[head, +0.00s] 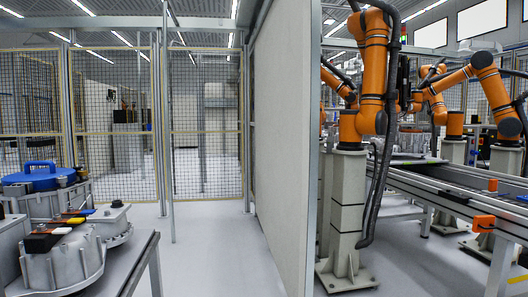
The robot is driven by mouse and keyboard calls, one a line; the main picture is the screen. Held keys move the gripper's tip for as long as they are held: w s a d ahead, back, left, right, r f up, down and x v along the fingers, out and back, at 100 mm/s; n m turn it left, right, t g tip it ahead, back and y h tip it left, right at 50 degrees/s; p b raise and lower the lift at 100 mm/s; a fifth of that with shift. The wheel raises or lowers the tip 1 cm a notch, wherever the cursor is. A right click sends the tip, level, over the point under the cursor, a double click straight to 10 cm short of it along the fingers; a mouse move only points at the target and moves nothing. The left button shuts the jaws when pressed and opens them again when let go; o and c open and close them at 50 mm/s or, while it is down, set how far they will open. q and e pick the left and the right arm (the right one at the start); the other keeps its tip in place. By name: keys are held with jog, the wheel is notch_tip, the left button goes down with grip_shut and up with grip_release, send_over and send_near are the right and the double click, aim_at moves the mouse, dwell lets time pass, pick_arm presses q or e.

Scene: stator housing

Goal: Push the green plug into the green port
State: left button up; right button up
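No green plug and no green port can be made out in the head view. Grey metal stator housings stand on a table (140,260) at the lower left. The nearest housing (70,262) carries a black block (42,243) and an orange piece (54,230) on top. Behind it is a housing with a blue lid (38,176). Small red and yellow parts lie between them, too small to tell apart. Neither of my grippers is in view.
A tall pale partition (285,140) stands in the middle. Orange robot arms (372,70) and a conveyor (450,185) are to its right. Mesh fencing (110,125) closes off the back left. The floor (205,250) between table and partition is clear.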

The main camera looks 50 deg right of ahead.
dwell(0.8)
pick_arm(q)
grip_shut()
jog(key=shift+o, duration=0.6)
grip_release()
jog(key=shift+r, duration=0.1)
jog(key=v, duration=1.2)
